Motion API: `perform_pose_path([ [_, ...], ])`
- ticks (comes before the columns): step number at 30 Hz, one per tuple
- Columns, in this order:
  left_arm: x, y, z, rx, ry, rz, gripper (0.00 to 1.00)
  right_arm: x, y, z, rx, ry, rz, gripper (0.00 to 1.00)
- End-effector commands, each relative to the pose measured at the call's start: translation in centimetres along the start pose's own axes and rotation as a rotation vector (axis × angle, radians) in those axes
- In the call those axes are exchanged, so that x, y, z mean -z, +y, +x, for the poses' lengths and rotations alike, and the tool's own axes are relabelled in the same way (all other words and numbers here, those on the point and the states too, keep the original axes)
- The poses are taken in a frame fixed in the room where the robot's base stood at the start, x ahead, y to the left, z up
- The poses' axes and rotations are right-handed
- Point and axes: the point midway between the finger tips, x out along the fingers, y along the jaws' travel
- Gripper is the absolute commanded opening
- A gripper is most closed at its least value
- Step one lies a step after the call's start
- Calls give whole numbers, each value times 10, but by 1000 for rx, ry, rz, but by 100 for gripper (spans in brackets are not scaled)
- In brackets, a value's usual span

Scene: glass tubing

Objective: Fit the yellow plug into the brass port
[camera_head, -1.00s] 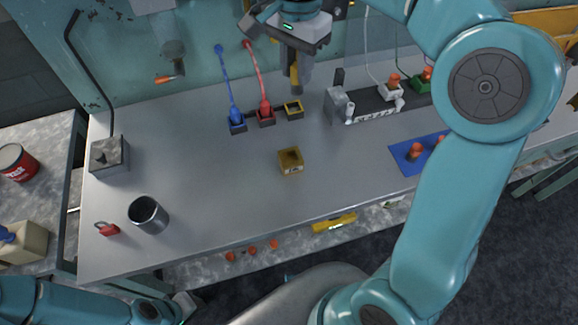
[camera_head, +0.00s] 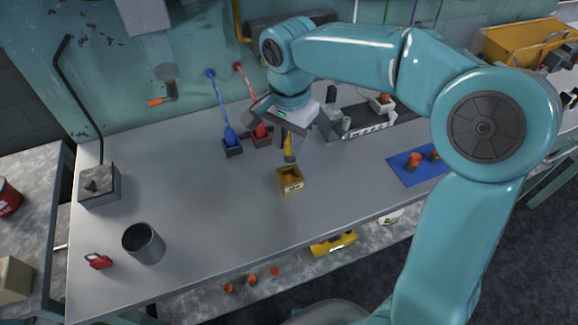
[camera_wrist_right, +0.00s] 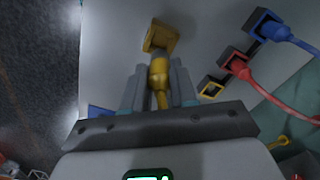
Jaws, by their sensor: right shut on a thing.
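The yellow plug (camera_head: 288,144) is between the fingers of my right gripper (camera_head: 290,157), which is shut on it. It also shows in the right wrist view (camera_wrist_right: 159,76), its front end pointing at the brass port (camera_wrist_right: 160,37). In the head view the port (camera_head: 290,181) is a small open-topped brass box on the grey bench, just below the fingertips in the picture. The plug looks close to the port; I cannot tell whether they touch. My left gripper is out of view.
Blue (camera_head: 232,146) and red (camera_head: 261,136) plugs with cords sit in sockets at the back. An empty yellow-rimmed socket (camera_wrist_right: 211,89) is beside them. A metal cup (camera_head: 144,243) and red padlock (camera_head: 98,261) stand at left; a blue mat (camera_head: 408,168) lies at right.

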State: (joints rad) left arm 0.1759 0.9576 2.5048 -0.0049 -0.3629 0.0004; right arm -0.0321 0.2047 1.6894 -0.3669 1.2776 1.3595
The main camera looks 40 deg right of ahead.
Motion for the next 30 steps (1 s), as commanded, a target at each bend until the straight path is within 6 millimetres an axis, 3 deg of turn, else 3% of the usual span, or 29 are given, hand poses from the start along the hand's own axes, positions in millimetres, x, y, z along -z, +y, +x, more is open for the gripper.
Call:
perform_pose_path([
  [3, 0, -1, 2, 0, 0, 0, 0, 0, 1, 22, -2, 0, 0, 0],
  [8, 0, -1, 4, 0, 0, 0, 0, -1, 0, 36, -2, 0, 1, 0],
  [15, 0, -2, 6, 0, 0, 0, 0, -3, 0, 71, -2, 0, 2, 0],
  [28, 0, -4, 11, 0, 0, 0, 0, -2, 0, 78, 0, 1, 2, 0],
  [29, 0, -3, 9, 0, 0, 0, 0, -2, 0, 77, 0, 1, 2, 36],
  [30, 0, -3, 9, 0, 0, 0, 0, -2, 0, 76, 0, 1, 2, 49],
])
